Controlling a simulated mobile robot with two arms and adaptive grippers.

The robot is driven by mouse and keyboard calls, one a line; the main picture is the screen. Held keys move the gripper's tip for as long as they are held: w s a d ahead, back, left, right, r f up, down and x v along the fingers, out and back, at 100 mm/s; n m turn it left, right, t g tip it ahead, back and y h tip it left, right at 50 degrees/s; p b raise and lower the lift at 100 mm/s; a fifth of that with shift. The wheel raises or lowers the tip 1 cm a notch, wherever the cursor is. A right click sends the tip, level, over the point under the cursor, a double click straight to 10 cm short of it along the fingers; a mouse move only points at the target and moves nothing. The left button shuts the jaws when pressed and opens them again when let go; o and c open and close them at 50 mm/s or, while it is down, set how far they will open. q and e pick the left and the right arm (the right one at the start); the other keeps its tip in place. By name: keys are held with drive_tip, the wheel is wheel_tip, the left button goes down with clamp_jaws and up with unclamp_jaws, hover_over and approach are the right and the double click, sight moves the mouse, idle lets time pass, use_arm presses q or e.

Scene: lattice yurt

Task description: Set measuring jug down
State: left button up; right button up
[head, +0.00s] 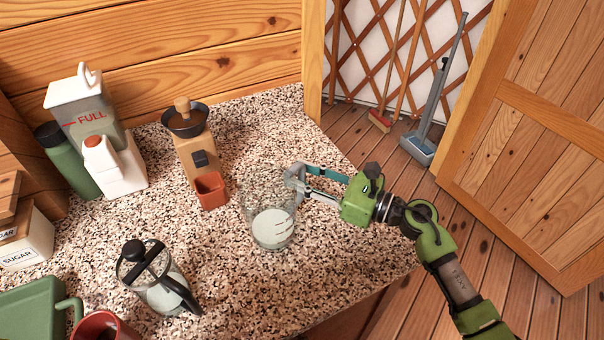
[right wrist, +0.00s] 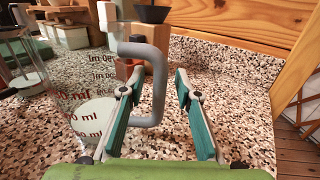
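The clear measuring jug (head: 272,228) with pale liquid in its bottom appears to stand upright on the speckled countertop (head: 330,255). In the right wrist view the jug (right wrist: 92,112), with red markings, is at the left and its grey handle (right wrist: 157,85) reaches between my fingers. My right gripper (head: 302,181) comes in from the right at the jug's handle side. In its wrist view the right gripper (right wrist: 156,88) is open, one finger on each side of the handle, with gaps visible. My left gripper is not in view.
A coffee grinder (head: 192,150) with a red-brown cup (head: 211,190) stands behind the jug. A French press (head: 158,278) stands front left. Countertop right of the jug is clear.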

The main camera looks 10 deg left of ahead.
drive_tip(key=v, duration=1.1)
drive_tip(key=shift+s+d, duration=0.25)
drive_tip(key=shift+d, duration=0.1)
drive_tip(key=shift+r, duration=0.1)
